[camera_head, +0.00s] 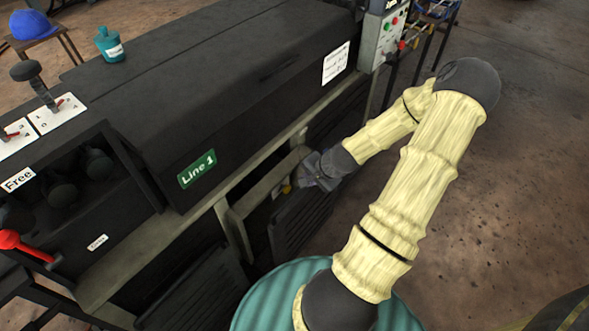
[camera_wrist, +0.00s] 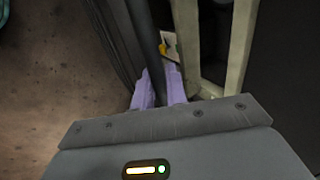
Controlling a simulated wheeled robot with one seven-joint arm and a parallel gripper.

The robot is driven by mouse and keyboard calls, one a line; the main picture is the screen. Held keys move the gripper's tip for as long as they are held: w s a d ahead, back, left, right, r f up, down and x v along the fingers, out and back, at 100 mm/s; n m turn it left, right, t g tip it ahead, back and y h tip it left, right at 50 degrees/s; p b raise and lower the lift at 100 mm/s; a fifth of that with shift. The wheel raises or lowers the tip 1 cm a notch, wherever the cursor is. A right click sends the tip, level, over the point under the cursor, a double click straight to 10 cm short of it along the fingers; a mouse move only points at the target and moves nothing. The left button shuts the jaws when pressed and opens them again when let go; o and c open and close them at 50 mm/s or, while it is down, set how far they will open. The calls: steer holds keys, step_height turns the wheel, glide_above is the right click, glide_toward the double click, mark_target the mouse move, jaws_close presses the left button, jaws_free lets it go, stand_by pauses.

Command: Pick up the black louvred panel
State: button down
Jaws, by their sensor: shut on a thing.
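The black louvred panel (camera_head: 298,220) stands tilted below the long black housing, beside its pale frame, in the head view. My gripper (camera_head: 305,178) is at the panel's upper edge. In the wrist view the two lilac fingers (camera_wrist: 160,88) are shut on the dark edge of the panel, which runs up between them. The panel's louvred face (camera_wrist: 112,35) shows to the left of the fingers. My forearm covers part of the area to the right of the panel in the head view.
The pale frame (camera_wrist: 240,50) stands close right of the fingers. A small yellow part (camera_wrist: 163,48) shows just beyond them. Another louvred panel (camera_head: 205,290) is at lower left. The black housing (camera_head: 215,95) overhangs. Open brown floor (camera_head: 500,190) lies to the right.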

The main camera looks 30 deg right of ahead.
steer(key=s+d, duration=0.2)
steer(key=s, duration=0.5)
steer(key=shift+s+d+p, duration=0.3)
steer(key=shift+d+p, duration=0.1)
steer(key=shift+p, duration=0.05)
